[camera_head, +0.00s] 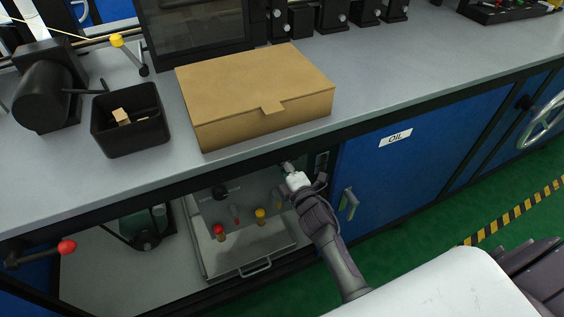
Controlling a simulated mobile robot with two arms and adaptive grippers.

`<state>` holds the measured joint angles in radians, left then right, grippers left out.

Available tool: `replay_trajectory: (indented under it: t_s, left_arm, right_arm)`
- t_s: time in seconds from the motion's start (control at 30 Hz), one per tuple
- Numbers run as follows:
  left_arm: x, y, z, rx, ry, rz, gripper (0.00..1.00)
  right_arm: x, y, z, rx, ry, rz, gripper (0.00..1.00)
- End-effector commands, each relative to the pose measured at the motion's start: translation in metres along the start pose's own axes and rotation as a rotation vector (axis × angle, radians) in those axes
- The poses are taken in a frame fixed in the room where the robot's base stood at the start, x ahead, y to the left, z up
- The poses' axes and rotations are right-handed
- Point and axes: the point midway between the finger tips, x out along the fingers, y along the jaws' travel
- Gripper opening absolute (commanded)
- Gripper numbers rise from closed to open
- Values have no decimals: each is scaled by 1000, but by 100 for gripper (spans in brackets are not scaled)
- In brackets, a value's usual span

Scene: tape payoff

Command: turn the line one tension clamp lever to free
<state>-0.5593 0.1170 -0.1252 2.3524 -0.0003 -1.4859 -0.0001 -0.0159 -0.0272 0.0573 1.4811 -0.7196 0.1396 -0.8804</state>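A lever with a yellow knob (117,40) stands upright and tilted on the bench at the upper left, beside a thin tape line. It may be the line one tension clamp lever, but I cannot read any label. My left gripper (288,168) is at the bench's front edge, in front of the cardboard box and far right of this lever. It touches nothing that I can make out. Its fingers are too small to show whether they are open. My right arm shows only in part at the right edge, and its gripper is out of view.
A closed cardboard box (255,92) and a black bin (130,120) holding small tan blocks stand on the grey bench (400,72). Below is an open bay with a metal tray (240,255) and red and yellow knobs. A red-knobbed lever (67,246) juts out lower left.

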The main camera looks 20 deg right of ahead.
Motion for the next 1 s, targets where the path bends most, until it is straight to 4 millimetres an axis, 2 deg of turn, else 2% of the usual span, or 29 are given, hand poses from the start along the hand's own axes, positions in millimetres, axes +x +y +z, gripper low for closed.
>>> replay_trajectory:
  t_s: [0.5,0.53,0.67,1.0]
  left_arm:
    - [0,0,0,-1,0,0,40]
    - [0,0,0,0,0,0,40]
    - [0,0,0,0,0,0,40]
    - [0,1,3,2,-8,2,40]
  right_arm:
    - [-1,-1,-1,-22,1,-3,0]
    - [-1,-1,-1,-22,1,-3,20]
    - [0,-1,0,-20,1,-3,41]
    - [0,3,0,-19,1,0,42]
